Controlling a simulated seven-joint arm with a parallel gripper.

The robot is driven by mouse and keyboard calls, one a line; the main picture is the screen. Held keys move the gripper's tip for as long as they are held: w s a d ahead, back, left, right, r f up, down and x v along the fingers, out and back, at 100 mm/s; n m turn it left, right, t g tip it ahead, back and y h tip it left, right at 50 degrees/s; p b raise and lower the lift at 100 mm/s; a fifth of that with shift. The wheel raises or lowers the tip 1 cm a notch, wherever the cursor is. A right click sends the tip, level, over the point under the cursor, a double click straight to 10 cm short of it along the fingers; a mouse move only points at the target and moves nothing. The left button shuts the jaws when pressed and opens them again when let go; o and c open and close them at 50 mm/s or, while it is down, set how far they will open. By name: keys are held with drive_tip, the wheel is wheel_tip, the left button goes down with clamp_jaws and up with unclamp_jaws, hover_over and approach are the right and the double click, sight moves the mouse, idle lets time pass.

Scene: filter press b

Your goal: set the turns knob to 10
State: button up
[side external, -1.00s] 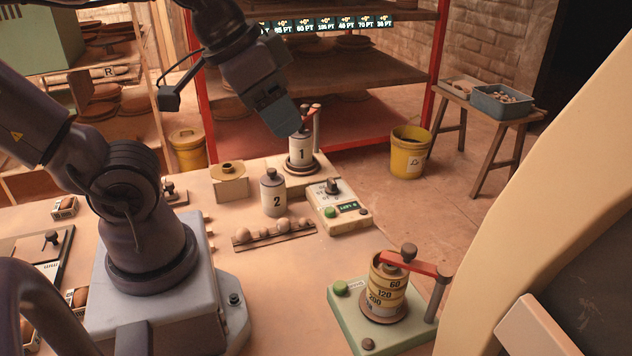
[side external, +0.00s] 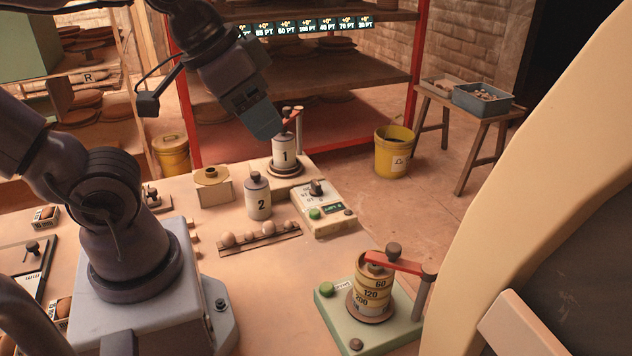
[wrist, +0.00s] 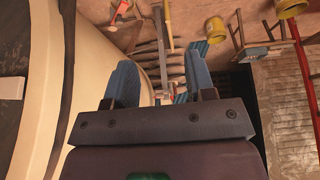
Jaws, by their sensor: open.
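A pale control box (side external: 321,222) stands on the bench with a black rotary knob (side external: 316,188) on top, printed marks around it, a green button and a small lit display. This knob looks like the turns knob. Its pointer setting and the display text are too small to read surely. My gripper (side external: 268,132) hangs in the air in front of the cylinder marked 1, up and left of the knob and apart from it. In the wrist view my gripper (wrist: 160,78) has its blue fingers spread, with nothing held between them. The knob cannot be made out there.
The cylinder marked 1 (side external: 284,151) with a red-handled top stands behind the box. A cylinder marked 2 (side external: 257,197) stands left of it. A numbered press on a green base (side external: 340,318) is at front right.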

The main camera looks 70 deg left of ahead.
drive_tip(key=shift+c, duration=0.7)
drive_tip(key=n+g, duration=0.6)
drive_tip(key=n, duration=1.2)
hover_over(316, 181)
wheel_tip(316, 181, down, 19)
wheel_tip(316, 181, down, 12)
drive_tip(key=shift+d+r, duration=0.1)
drive_tip(key=shift+r, duration=0.05)
drive_tip(key=shift+c, duration=0.4)
clamp_jaws()
